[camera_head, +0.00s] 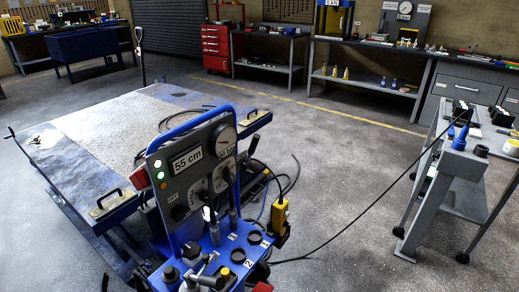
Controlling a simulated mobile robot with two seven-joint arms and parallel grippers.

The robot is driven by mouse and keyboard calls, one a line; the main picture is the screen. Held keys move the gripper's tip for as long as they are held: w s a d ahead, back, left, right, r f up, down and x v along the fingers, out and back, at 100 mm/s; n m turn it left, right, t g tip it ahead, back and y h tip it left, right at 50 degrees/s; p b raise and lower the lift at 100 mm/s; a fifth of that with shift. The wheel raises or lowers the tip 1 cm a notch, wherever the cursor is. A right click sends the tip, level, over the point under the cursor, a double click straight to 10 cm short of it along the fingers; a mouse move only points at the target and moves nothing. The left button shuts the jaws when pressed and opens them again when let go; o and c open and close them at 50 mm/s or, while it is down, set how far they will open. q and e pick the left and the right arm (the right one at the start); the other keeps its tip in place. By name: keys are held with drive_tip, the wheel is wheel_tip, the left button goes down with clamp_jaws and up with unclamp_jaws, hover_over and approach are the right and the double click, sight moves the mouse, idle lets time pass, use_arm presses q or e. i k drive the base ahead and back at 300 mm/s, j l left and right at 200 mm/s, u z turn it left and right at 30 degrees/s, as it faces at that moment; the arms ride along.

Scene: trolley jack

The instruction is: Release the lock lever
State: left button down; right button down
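A blue-framed control console (205,155) stands at the front centre. It has a 55 cm display (187,160), a round gauge (226,141) and red and green round lights or buttons on its left side. Several upright levers (231,190) with dark handles stand before its panel. Grey and black fittings (200,277) sit at its lower front, cut off by the picture's edge. No lever is clearly marked as the lock lever, so I cannot tell which one it is. Neither of my grippers shows in the head view.
A low blue lift table (110,128) with a bare metal top lies behind the console. A yellow box (279,216) hangs on cables beside it. A grey trolley (455,165) stands at right, with a cable running to it. Open concrete floor (345,175) lies between.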

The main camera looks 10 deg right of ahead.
sight(252, 150)
drive_tip(key=k, duration=0.2)
drive_tip(key=u, duration=1.75)
drive_tip(key=k+l, duration=0.1)
drive_tip(key=l, duration=1.7)
drive_tip(key=k+l, duration=0.15)
drive_tip(key=l, duration=1.6)
drive_tip(key=k+l, duration=0.15)
drive_tip(key=l, duration=0.75)
